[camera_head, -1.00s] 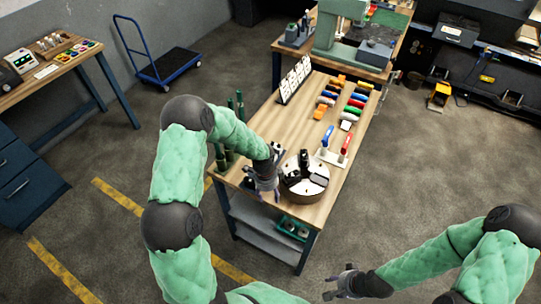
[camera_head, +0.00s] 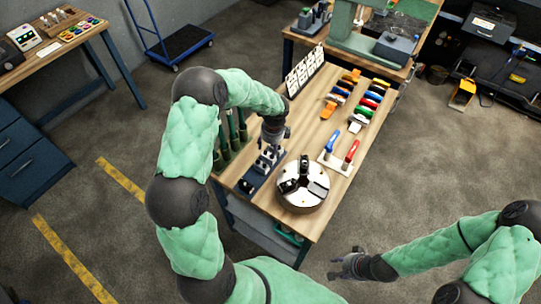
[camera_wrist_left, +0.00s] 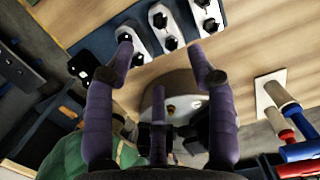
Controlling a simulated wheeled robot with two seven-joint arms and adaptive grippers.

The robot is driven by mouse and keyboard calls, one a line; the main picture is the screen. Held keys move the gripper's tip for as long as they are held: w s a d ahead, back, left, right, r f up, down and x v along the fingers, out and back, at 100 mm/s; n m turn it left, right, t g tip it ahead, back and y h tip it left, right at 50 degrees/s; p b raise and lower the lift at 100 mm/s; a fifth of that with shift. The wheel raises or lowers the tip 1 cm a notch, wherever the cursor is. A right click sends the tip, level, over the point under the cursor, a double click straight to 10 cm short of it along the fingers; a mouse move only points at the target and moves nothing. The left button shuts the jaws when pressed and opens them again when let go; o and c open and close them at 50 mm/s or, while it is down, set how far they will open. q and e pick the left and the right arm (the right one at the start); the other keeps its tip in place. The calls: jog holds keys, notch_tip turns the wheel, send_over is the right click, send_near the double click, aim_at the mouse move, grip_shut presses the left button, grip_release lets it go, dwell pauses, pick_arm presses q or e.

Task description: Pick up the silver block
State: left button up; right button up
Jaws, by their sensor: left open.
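Several silver blocks (camera_head: 266,160) with black fittings stand in a row on a dark blue tray (camera_head: 243,186). They also show at the top of the left wrist view (camera_wrist_left: 163,28). Which one is meant by the silver block, I cannot tell. My left gripper (camera_head: 272,140) is above the tray's far end, pointing down, and partly hides the blocks. In the left wrist view its purple fingers (camera_wrist_left: 160,52) are spread, with nothing between them. My right gripper (camera_head: 350,264) is at the lower right, away from the table, with its fingers apart and empty.
A round chuck (camera_head: 318,200) with dark jaws sits right of the tray. Red and blue handled tools (camera_head: 350,150) stand in a holder behind it. Green bottle-like cylinders (camera_head: 232,130) stand left of the tray. Bare wood (camera_head: 308,125) lies behind the chuck.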

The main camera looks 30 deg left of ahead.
aim_at(267, 157)
pick_arm(q)
jog(key=f, duration=0.3)
jog(key=a+f, duration=0.1)
jog(key=f, duration=0.5)
jog(key=shift+w+a, duration=0.2)
jog(key=shift+w, duration=0.05)
jog(key=shift+r, duration=0.1)
grip_shut()
jog(key=shift+r, duration=0.1)
notch_tip(267, 157, up, 10)
jog(key=shift+f, duration=0.1)
